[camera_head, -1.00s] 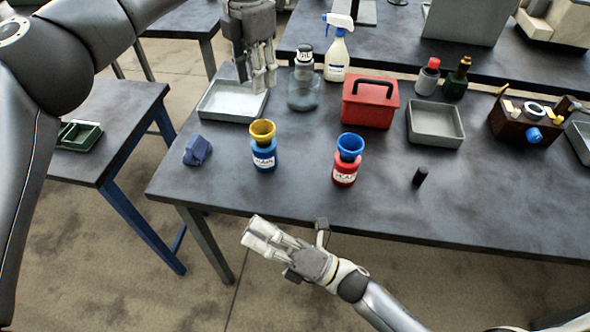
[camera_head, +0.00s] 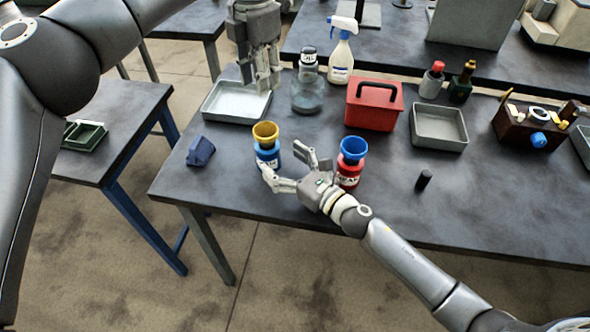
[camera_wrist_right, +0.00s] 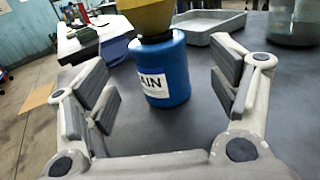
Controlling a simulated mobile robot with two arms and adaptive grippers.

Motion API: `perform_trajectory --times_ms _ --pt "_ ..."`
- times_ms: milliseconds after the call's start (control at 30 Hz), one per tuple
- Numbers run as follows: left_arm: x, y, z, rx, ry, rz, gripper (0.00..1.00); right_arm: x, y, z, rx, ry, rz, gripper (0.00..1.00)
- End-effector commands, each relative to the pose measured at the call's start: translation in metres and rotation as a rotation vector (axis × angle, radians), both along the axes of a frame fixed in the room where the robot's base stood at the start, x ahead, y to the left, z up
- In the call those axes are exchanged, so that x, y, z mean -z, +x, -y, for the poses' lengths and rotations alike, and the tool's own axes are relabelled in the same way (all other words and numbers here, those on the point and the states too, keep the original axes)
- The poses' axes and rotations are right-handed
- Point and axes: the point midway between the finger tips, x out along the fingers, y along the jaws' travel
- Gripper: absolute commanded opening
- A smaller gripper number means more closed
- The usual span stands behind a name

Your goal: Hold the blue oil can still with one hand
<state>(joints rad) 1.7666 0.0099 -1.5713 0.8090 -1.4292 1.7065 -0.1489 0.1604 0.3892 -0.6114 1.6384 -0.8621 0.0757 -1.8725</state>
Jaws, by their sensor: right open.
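The blue oil can (camera_head: 268,158) stands upright on the dark table with a yellow funnel (camera_head: 265,131) in its top. My right gripper (camera_head: 287,164) is open just to the right of the blue can, its fingers pointing toward it. In the right wrist view the blue can (camera_wrist_right: 163,72) with its white label stands between and beyond the open fingers (camera_wrist_right: 160,100). The red can (camera_head: 348,173) with a blue funnel (camera_head: 353,148) stands behind my right wrist, partly hidden by it. My left gripper (camera_head: 262,85) hangs over the grey tray, beside the glass jar; its finger opening is unclear.
A grey tray (camera_head: 212,113), a glass jar (camera_head: 307,92) and a red toolbox (camera_head: 374,107) stand behind the cans. A crumpled blue cloth (camera_head: 201,151) lies left of the blue can. A small black cylinder (camera_head: 424,180) stands to the right. The table's front left is clear.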

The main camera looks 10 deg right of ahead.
Motion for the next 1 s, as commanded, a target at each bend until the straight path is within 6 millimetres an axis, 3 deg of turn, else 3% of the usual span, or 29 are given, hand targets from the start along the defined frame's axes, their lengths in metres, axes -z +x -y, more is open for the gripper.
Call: perform_trajectory --times_ms 133,333,767,1000 --pt "0.000 0.000 0.000 0.000 0.000 0.000 0.36 -0.001 0.023 -0.018 0.000 0.001 0.002 0.81" --pt "0.000 0.000 0.000 0.000 0.000 0.000 0.36 0.000 0.042 -0.034 -0.001 0.003 -0.001 0.81" --pt "0.000 0.000 0.000 0.000 0.000 0.000 0.36 0.000 0.049 -0.039 -0.002 0.002 -0.001 0.81" --pt "0.000 0.000 0.000 0.000 0.000 0.000 0.36 0.000 0.049 -0.039 -0.002 0.002 -0.001 0.52"
